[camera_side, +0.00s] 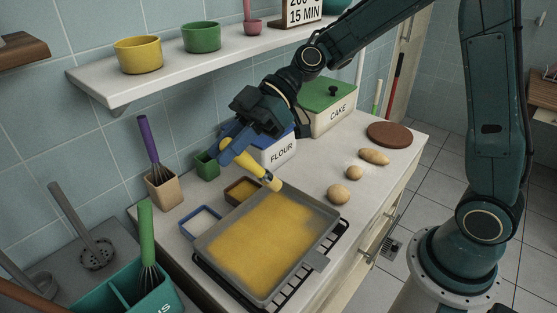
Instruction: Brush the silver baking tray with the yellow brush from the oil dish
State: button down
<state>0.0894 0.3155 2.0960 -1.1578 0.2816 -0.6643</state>
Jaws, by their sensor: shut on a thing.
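The silver baking tray (312,211) lies on a black wire rack on the counter. A yellow oily layer covers most of its floor, with greyer patches at the near right and along the edges. My gripper (229,149) is shut on the yellow brush (253,165), over the tray's far edge. The brush is tilted, its pale head pointing down right at the tray's far rim; I cannot tell if it touches. The brown oil dish (232,184) with yellow oil stands just behind the tray, partly hidden by the brush.
A white-and-blue dish (201,222) sits left of the oil dish. The FLOUR box (279,152) and CAKE box (331,112) stand behind. Potatoes (338,195) lie to the right. A purple whisk (148,139) in a holder and a teal utensil box (130,292) are left. A shelf (170,70) hangs above.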

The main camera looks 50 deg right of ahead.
jog(key=s+d+r, duration=0.2)
jog(key=s+d, duration=0.4)
jog(key=s, duration=0.2)
jog(key=shift+s, duration=0.4)
jog(key=shift+f, duration=2.5)
jog(key=shift+r, duration=0.1)
